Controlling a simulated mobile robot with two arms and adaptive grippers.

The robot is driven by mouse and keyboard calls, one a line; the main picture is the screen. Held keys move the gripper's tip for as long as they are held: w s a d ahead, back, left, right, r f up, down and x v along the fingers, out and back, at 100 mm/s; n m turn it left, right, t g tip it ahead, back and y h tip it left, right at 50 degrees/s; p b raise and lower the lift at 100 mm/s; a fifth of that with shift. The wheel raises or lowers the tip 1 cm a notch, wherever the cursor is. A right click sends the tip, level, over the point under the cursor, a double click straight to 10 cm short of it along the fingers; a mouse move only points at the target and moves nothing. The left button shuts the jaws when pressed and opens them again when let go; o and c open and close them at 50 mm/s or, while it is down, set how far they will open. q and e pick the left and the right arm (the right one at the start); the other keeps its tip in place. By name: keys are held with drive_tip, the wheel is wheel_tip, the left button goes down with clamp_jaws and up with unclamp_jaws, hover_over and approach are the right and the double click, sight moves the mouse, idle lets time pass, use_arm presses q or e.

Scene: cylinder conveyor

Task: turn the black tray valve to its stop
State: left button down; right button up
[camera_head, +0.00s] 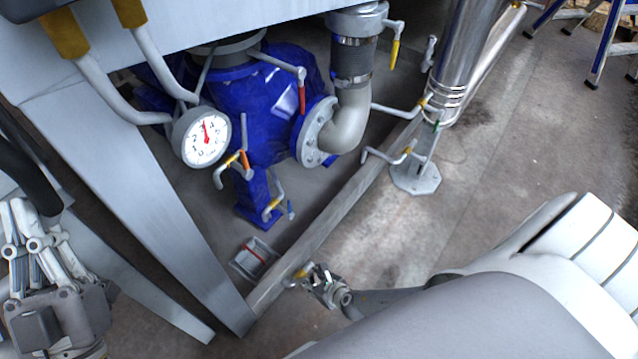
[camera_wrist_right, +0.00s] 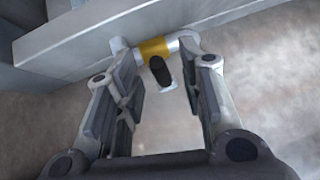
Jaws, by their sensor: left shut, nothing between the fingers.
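The tray valve's black handle (camera_wrist_right: 159,70) hangs from a brass-coloured valve body (camera_wrist_right: 154,49) on a short grey pipe in the right wrist view. In the head view, the valve's yellowish body (camera_head: 301,271) shows low on the frame; its handle is hidden or too small to make out. My right gripper (camera_wrist_right: 160,58) is open, with one finger on each side of the black handle. Clear gaps show between handle and fingers. It also shows in the head view (camera_head: 322,280). My left gripper (camera_head: 30,215) is shut and empty at the far left, away from the valve.
A grey frame beam (camera_head: 335,215) runs just behind the valve. A small grey tray-like part (camera_head: 254,258) lies inside the frame. A blue pump (camera_head: 262,110), a gauge (camera_head: 201,136) and other levered valves stand further back. The floor (camera_head: 480,190) at right is clear.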

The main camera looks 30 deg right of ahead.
drive_tip(key=v, duration=1.2)
idle(0.6)
